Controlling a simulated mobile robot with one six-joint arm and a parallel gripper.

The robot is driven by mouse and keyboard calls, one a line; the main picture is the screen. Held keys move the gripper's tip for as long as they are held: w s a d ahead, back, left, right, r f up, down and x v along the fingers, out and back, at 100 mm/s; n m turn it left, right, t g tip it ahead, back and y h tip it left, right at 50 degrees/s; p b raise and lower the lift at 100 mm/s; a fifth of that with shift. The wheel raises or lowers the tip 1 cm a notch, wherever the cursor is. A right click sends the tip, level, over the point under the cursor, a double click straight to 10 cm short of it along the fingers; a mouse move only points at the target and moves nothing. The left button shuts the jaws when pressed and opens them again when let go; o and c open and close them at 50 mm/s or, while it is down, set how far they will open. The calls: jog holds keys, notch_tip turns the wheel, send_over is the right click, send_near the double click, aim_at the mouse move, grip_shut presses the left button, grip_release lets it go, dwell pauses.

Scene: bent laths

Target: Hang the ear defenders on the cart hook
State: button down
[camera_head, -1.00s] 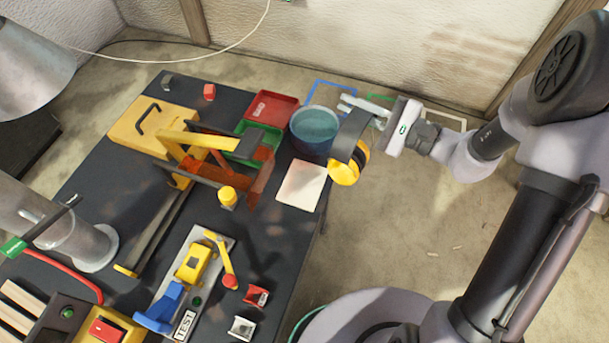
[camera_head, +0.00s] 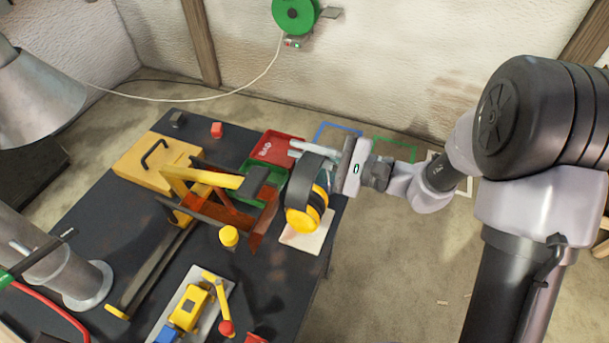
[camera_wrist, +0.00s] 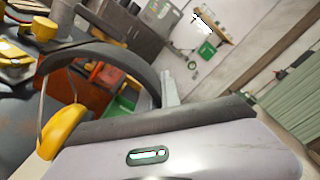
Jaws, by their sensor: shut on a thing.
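The ear defenders have a dark headband and yellow cups (camera_head: 305,212). They hang from my gripper (camera_head: 308,152) in the head view, in front of the table's right edge, and cover part of the pale sheet. My gripper is shut on the headband, its pale fingers pointing left. In the wrist view the headband (camera_wrist: 98,62) arches at the left and one yellow cup (camera_wrist: 62,131) hangs below it. One finger (camera_wrist: 168,88) shows beside the band. I cannot make out a cart hook in either view.
The dark table (camera_head: 268,285) holds a yellow case (camera_head: 150,165), a red tray (camera_head: 272,146), an orange frame with a yellow bar (camera_head: 205,179) and a yellow knob (camera_head: 229,236). A lamp and a metal column stand at the left. Bare floor (camera_head: 400,270) lies right of the table.

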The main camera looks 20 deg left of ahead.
jog(key=shift+f+b, duration=0.8)
jog(key=shift+f, duration=0.95)
jog(key=c, duration=1.6)
grip_release()
jog(key=shift+o, duration=0.2)
jog(key=shift+r+p, duration=0.15)
jog(key=shift+p, duration=0.2)
